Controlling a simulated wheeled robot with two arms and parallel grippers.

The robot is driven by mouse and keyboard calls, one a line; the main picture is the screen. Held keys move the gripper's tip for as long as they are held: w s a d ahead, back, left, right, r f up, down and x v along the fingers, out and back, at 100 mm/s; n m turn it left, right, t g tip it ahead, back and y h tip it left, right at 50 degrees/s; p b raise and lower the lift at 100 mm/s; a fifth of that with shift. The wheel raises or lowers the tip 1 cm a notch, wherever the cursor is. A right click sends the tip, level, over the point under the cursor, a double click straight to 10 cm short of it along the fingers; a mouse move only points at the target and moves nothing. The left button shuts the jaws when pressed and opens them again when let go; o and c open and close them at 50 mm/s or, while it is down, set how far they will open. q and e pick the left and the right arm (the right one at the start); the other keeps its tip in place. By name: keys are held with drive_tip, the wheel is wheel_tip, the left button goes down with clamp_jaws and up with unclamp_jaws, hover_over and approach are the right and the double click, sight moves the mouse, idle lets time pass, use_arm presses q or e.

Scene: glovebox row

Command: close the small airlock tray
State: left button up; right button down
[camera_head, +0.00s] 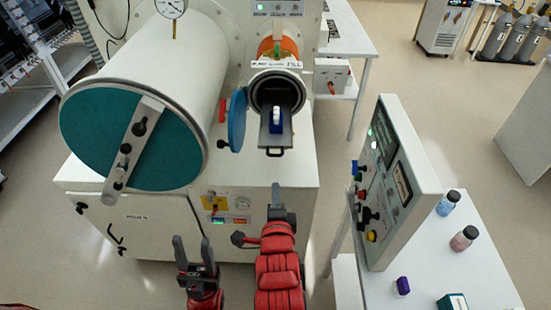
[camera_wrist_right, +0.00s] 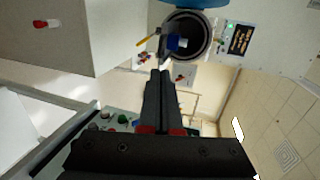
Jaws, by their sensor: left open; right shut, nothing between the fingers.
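The small airlock tray (camera_head: 275,142) is slid out of the round small airlock opening (camera_head: 292,84), its handle toward me. A blue and white item (camera_head: 277,121) stands on it. In the right wrist view the dark airlock opening (camera_wrist_right: 205,40) shows with the blue item (camera_wrist_right: 177,42) in front of it. My right gripper (camera_head: 277,192) is shut and empty, below the tray handle in the head view and apart from it; it points toward the airlock in the right wrist view (camera_wrist_right: 159,78). My left gripper (camera_head: 192,245) is open and empty, lower left.
The small airlock's round blue door (camera_head: 237,120) stands open left of the tray. The large airlock cylinder (camera_head: 150,100) with its teal door is further left. A control panel (camera_head: 390,185) stands at the right, beside a white table with bottles (camera_head: 448,203).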

drive_tip(key=b, duration=1.1)
approach(274, 156)
drive_tip(key=p+x, duration=0.3)
drive_tip(key=x, duration=0.2)
drive_tip(key=shift+w+d, duration=0.1)
drive_tip(key=shift+w+f+p, duration=0.15)
drive_tip(key=shift+w+p, duration=0.15)
drive_tip(key=shift+w, duration=0.25)
drive_tip(key=shift+w+f, duration=0.15)
drive_tip(key=shift+w, duration=0.05)
